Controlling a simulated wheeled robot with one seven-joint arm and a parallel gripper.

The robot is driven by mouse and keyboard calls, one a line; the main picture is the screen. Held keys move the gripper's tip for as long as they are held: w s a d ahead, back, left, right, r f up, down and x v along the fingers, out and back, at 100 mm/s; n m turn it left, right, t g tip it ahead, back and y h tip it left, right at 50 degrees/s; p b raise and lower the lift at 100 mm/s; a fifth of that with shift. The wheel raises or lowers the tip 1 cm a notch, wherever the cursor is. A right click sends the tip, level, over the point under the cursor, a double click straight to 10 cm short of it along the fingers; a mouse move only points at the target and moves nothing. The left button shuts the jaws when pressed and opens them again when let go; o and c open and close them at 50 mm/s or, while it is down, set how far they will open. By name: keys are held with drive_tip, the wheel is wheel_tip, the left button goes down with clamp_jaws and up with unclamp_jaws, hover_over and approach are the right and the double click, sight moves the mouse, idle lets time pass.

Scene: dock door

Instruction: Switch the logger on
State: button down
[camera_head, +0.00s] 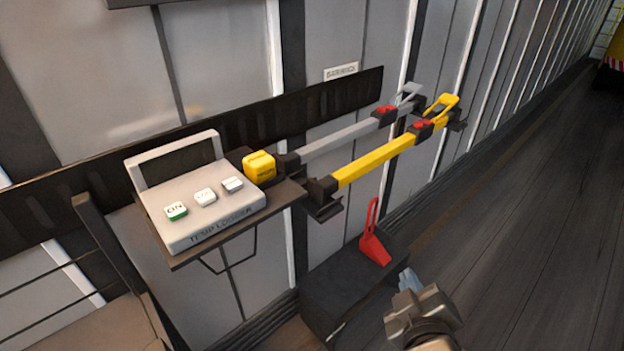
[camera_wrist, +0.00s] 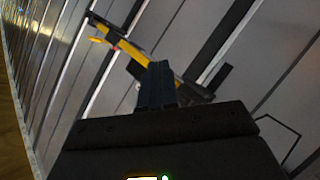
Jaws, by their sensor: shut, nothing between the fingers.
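The temp logger (camera_head: 203,226) is a pale grey box with a raised dark screen, labelled TEMP LOGGER, on a small dark shelf against the wall. Its ON button (camera_head: 176,211) is white with a green edge, at the left of a row of three. The middle button (camera_head: 205,196) and the right button (camera_head: 232,185) are white, their labels too small to read. My gripper (camera_head: 407,283) is low at the right, over the floor, well apart from the logger. In the wrist view its fingers (camera_wrist: 156,85) are together and empty. The logger does not clearly show there.
A yellow block (camera_head: 259,166) sits beside the logger. A yellow bar (camera_head: 375,162) and a grey bar (camera_head: 340,140) stick out to the right on brackets. A red wedge with a loop handle (camera_head: 375,248) rests on a dark box (camera_head: 352,286). The floor at right is clear.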

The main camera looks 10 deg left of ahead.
drive_tip(key=w+a+r+p, duration=0.2)
drive_tip(key=w+a+r, duration=0.45)
drive_tip(key=a, duration=0.35)
drive_tip(key=a+r+g, duration=0.1)
drive_tip(key=a+r, duration=0.3)
drive_tip(key=a, duration=0.2)
drive_tip(key=s+a+r+g+p, duration=0.1)
drive_tip(key=a+r, duration=0.4)
drive_tip(key=a, duration=0.1)
drive_tip(key=s+a+r+g+p, duration=0.1)
drive_tip(key=a+r, duration=0.3)
drive_tip(key=a, duration=0.3)
drive_tip(key=shift+s+a+r+m+h, duration=0.1)
drive_tip(key=shift+s+r+m+h, duration=0.05)
drive_tip(key=shift+m+h, duration=0.25)
drive_tip(key=s+a+r+g+p, duration=0.1)
drive_tip(key=s+a+r+g, duration=0.1)
drive_tip(key=s+a+r, duration=0.4)
drive_tip(key=a, duration=0.3)
drive_tip(key=shift+r+y, duration=0.15)
drive_tip(key=shift+y, duration=0.15)
drive_tip(key=b, duration=0.6)
hover_over(171, 213)
wheel_tip(171, 213, down, 7)
drive_tip(key=shift+r, duration=0.1)
drive_tip(key=shift+f, duration=1)
drive_tip(key=shift+f, duration=0.2)
